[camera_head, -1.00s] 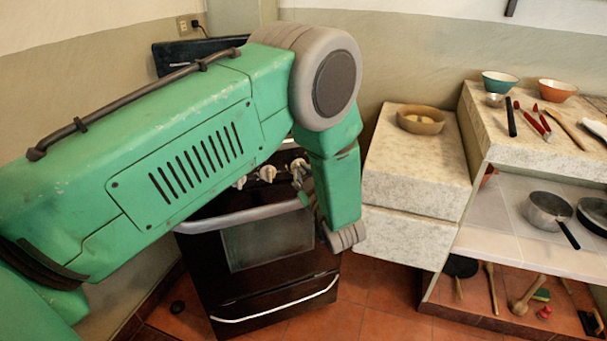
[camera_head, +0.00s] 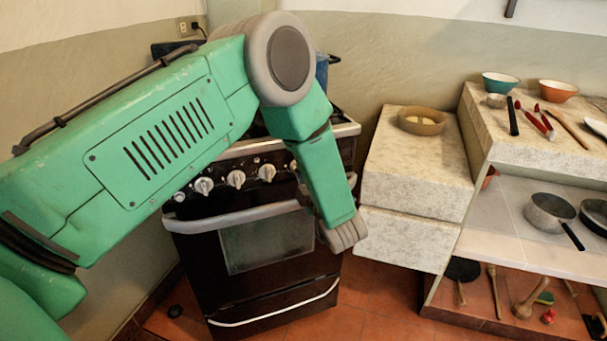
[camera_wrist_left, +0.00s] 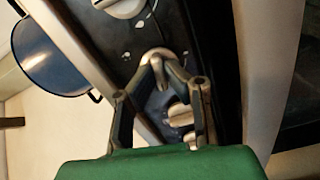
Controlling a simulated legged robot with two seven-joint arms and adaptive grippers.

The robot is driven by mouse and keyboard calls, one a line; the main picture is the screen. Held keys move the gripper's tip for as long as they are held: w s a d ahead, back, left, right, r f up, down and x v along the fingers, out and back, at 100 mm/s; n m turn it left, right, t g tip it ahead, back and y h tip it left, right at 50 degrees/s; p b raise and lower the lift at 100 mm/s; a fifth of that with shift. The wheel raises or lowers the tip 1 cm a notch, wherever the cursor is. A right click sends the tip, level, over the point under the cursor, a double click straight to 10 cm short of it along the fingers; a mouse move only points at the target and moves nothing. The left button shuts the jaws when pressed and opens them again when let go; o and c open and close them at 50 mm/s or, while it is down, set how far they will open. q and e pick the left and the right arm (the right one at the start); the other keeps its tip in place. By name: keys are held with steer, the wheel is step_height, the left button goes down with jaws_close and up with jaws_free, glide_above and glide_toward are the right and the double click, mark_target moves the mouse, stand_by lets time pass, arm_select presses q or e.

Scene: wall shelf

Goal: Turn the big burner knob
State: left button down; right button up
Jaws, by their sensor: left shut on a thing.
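A dark stove (camera_head: 220,281) with a row of pale knobs on its sloping front panel stands behind my left arm. Its knobs (camera_head: 236,179) show left of my forearm; which one is the big burner knob I cannot tell. In the left wrist view, my left gripper (camera_wrist_left: 160,68) has its fingertips closed in on a pale rounded knob (camera_wrist_left: 157,54) on the dark panel. Other knobs (camera_wrist_left: 181,115) lie below it, and one (camera_wrist_left: 122,7) is at the top edge. In the head view my forearm mostly hides the fingers. My right gripper is out of view.
A blue pot (camera_wrist_left: 50,58) stands on the stove top, partly behind my arm in the head view. Right of the stove is a pale stone block (camera_head: 416,168) with a bowl (camera_head: 422,121). Shelves with utensils and a pan (camera_head: 549,212) stand further right.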

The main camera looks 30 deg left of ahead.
arm_select(q)
steer(key=shift+s+f+n, duration=0.1)
steer(key=shift+f+n, duration=0.1)
steer(key=shift+n, duration=0.1)
stand_by(0.4)
steer(key=c, duration=1.6)
jaws_free()
steer(key=shift+r, duration=0.1)
steer(key=v, duration=1.2)
jaws_close()
